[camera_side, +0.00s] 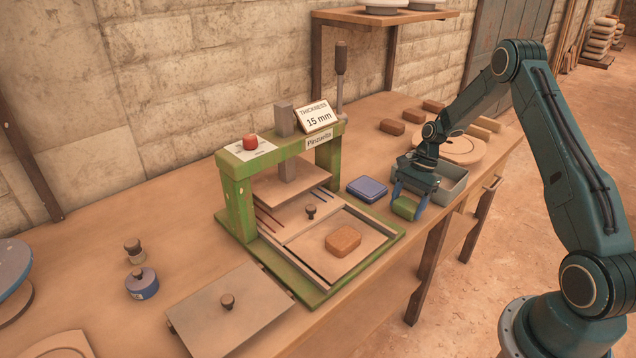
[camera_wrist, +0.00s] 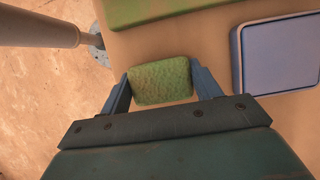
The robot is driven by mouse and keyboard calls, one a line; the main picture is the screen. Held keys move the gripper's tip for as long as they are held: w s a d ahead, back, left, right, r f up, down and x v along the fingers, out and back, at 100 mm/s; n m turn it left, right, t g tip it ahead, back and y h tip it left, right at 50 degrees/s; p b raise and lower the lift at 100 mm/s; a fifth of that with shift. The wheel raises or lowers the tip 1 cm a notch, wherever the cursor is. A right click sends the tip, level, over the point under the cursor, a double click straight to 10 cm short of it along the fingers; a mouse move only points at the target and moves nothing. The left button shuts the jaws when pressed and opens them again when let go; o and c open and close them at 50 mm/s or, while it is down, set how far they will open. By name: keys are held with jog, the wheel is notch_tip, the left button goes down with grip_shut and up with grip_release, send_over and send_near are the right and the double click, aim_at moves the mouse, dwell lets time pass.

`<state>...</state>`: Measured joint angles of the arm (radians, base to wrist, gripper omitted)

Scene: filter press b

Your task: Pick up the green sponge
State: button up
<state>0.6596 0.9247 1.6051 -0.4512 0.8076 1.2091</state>
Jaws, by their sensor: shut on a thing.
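The green sponge (camera_side: 406,207) is a small rounded block near the front edge of the wooden table, to the right of the green press. My gripper (camera_side: 408,200) points down at it with its blue fingers on either side. In the wrist view the sponge (camera_wrist: 160,82) sits between the two fingertips of my gripper (camera_wrist: 161,84), and the jaws are shut on it. I cannot tell for sure whether the sponge touches the table or is slightly above it.
A blue flat box (camera_side: 367,189) lies just left of the sponge; it also shows in the wrist view (camera_wrist: 280,52). The green press (camera_side: 238,195) with an orange-brown block (camera_side: 343,239) stands further left. A grey bin (camera_side: 452,181) is close behind my gripper.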

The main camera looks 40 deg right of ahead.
aim_at(408, 202)
jog(key=shift+r, duration=0.1)
notch_tip(408, 202, up, 20)
dwell(0.8)
dwell(0.4)
jog(key=o, duration=0.4)
jog(key=shift+c, duration=1.5)
